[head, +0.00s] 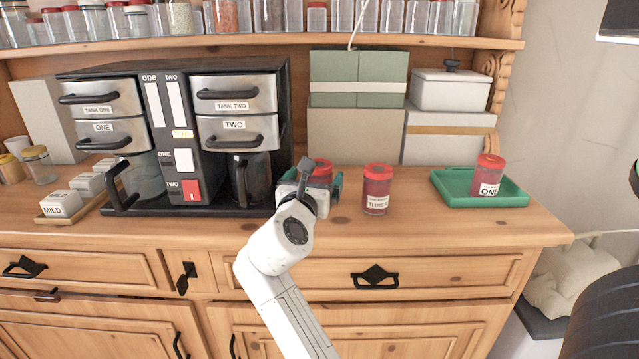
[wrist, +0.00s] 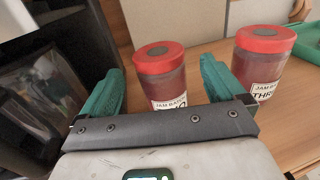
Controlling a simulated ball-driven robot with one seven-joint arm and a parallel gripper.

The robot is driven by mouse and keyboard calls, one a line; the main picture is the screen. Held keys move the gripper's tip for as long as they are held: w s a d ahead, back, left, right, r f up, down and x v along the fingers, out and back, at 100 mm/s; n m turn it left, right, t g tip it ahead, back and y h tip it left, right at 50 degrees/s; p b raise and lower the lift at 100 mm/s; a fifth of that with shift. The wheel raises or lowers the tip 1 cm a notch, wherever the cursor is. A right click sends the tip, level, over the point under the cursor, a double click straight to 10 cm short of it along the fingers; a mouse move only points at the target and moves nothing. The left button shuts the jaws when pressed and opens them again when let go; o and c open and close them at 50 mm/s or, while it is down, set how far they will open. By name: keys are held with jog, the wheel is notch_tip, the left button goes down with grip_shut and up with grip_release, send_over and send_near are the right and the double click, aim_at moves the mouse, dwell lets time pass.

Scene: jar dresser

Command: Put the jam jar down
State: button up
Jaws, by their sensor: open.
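A jam jar (wrist: 162,78) with a red lid and a partly hidden label ending in what looks like O stands upright on the dresser top between my fingers. Its red lid (head: 321,169) shows behind my gripper in the head view. My gripper (wrist: 160,92) is open, with a green-padded finger on each side of the jar and a small gap at both sides. In the head view my gripper (head: 312,187) hides most of this jar. Jar THREE (head: 377,190) stands just to the right, also in the wrist view (wrist: 258,65). Jar ONE (head: 488,176) stands in the green tray (head: 452,188).
A black and steel coffee machine (head: 180,135) with a dark pot (head: 250,180) stands close to the left of my gripper. Boxes (head: 356,130) stand behind the jars. The wooden dresser top (head: 420,225) is clear between jar THREE and the tray.

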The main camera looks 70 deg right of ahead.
jog(key=shift+w+d+f, duration=0.1)
jog(key=shift+w+d, duration=0.05)
jog(key=shift+d, duration=0.85)
jog(key=shift+w+d, duration=0.2)
jog(key=shift+d, duration=0.85)
jog(key=shift+w+d+f, duration=0.1)
jog(key=shift+w+d, duration=0.05)
jog(key=shift+d, duration=0.85)
jog(key=c, duration=1.3)
jog(key=shift+r, duration=0.1)
jog(key=shift+c, duration=0.9)
jog(key=shift+r, duration=0.15)
